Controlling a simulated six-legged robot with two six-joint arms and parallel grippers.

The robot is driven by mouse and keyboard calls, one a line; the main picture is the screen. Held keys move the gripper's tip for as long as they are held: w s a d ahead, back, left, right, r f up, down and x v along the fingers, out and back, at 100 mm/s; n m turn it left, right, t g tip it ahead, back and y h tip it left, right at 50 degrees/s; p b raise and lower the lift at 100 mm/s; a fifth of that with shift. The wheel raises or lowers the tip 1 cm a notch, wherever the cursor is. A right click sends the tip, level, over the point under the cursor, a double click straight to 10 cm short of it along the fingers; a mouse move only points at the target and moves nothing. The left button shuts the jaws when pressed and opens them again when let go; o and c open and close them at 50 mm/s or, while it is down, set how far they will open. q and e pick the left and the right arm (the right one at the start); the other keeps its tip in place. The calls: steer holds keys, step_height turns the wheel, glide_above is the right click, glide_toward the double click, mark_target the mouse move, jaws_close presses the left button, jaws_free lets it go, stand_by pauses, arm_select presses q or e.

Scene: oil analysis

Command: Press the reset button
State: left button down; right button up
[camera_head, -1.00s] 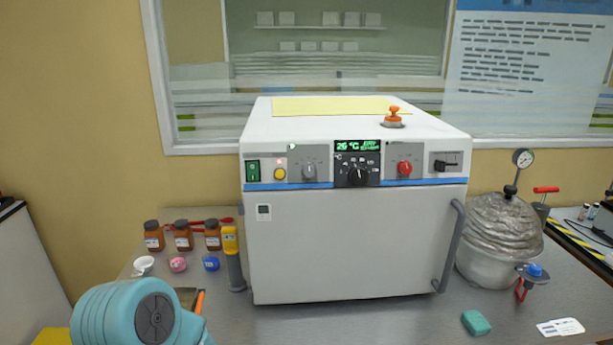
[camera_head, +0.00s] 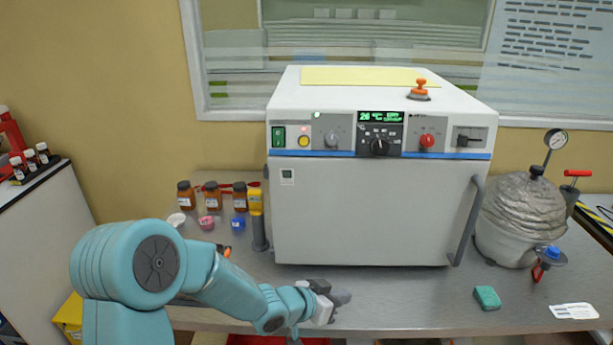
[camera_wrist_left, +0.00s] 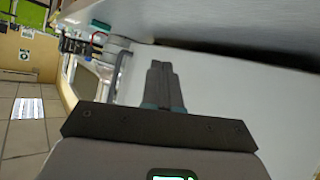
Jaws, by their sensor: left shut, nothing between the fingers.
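A white oven-like machine (camera_head: 365,215) stands on the grey bench with a control panel across its upper front. On the panel's left, a round yellow button (camera_head: 304,139) sits between a green switch (camera_head: 278,137) and a grey knob (camera_head: 332,138). I cannot read which control is labelled reset. My left gripper (camera_head: 341,298) is low in front of the machine, below its door and well below the panel. It is shut and empty; its fingers also show together in the left wrist view (camera_wrist_left: 162,84). My right gripper is not in view.
Brown bottles (camera_head: 213,195) and a yellow handheld device (camera_head: 256,203) stand left of the machine. A metal pot with a gauge (camera_head: 520,215) stands on the right, with a green sponge (camera_head: 487,297) in front. The space before the panel is clear.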

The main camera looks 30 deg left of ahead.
mark_target(304, 141)
arm_select(q)
steer(key=s+a+r+m+t+p, duration=0.1)
steer(key=a+r, duration=0.4)
steer(key=r, duration=1.1)
steer(key=s+a+r+m+t+p, duration=0.1)
steer(key=a+r+m+t, duration=0.3)
steer(key=r, duration=1.3)
steer(key=shift+a+m+t+y+p, duration=0.3)
steer(key=shift+a+t+y+p, duration=0.15)
steer(key=shift+t+p, duration=0.35)
steer(key=shift+a, duration=0.15)
steer(key=shift+w, duration=0.1)
steer(key=shift+w+a+f+p, duration=0.35)
steer(key=shift+w+a, duration=0.4)
steer(key=shift+w, duration=0.45)
steer(key=shift+w+a+f+p, duration=0.35)
steer(key=shift+w+a, duration=0.35)
steer(key=shift+w, duration=0.55)
steer(key=shift+w+a+f+p, duration=0.2)
steer(key=shift+w+a+p, duration=0.25)
steer(key=shift+w+a, duration=0.55)
steer(key=shift+w+d, duration=0.2)
steer(key=shift+w, duration=0.1)
